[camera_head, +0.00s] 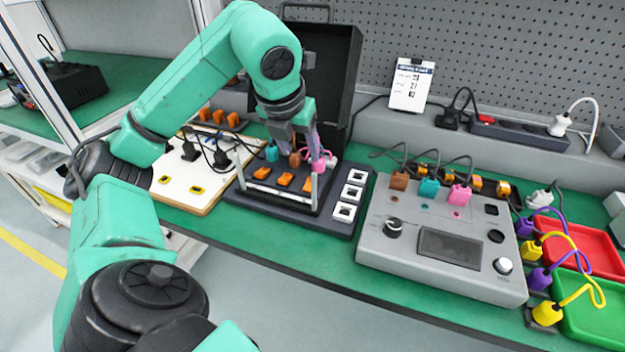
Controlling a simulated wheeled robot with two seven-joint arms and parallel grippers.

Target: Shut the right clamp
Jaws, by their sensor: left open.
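My left gripper (299,143) hangs open, pointing down over the back right of a dark fixture (265,203). The fixture holds several orange blocks (285,180) in a row. A slim metal upright (314,190) stands at its right side and looks like part of the right clamp; I cannot tell how far the clamp is closed. A pink piece (325,161) is beside the right finger, and I cannot tell whether they touch. A similar upright (240,175) is at the left side. The gripper partly hides the back of the fixture. My right gripper is not in view.
A grey control box (440,250) with knobs and colored plugs stands right of the fixture. A white board (190,180) with black plugs lies left. An open black case (345,60) stands behind. Red (590,247) and green (600,315) trays are at far right.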

